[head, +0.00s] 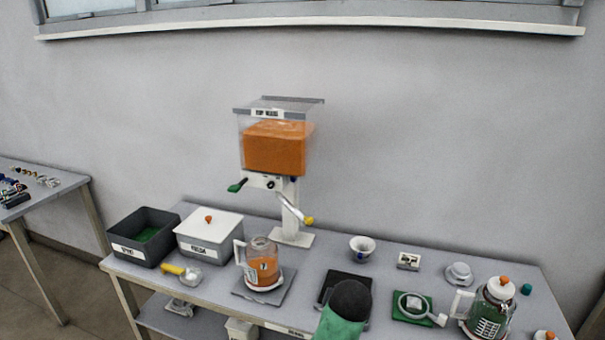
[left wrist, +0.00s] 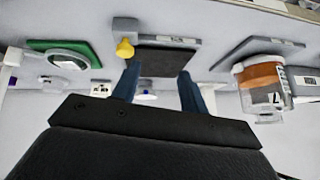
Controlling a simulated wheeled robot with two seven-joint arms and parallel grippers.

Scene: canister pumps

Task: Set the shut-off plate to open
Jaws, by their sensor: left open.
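The pump stands at the back of the table, with a clear canister (head: 279,147) of orange contents above a white body (head: 266,183). A green handle (head: 237,186) sticks out low on the body's left, and a lever with a yellow tip (head: 308,220) angles down to the right. I cannot tell for certain which part is the shut-off plate or how it is set. My left gripper (left wrist: 158,87) is open, with nothing seen between its fingers, and a dark pad (left wrist: 168,62) lies beyond them. The pump is not recognisable in the wrist view.
A jug (head: 263,266) with orange contents stands on a grey pad in front of the pump. Two bins (head: 143,252) stand left. A green mat (head: 414,319), a white cup (head: 361,248) and a second jug (head: 490,311) are right. A dark, green-sleeved shape covers part of the dark pad.

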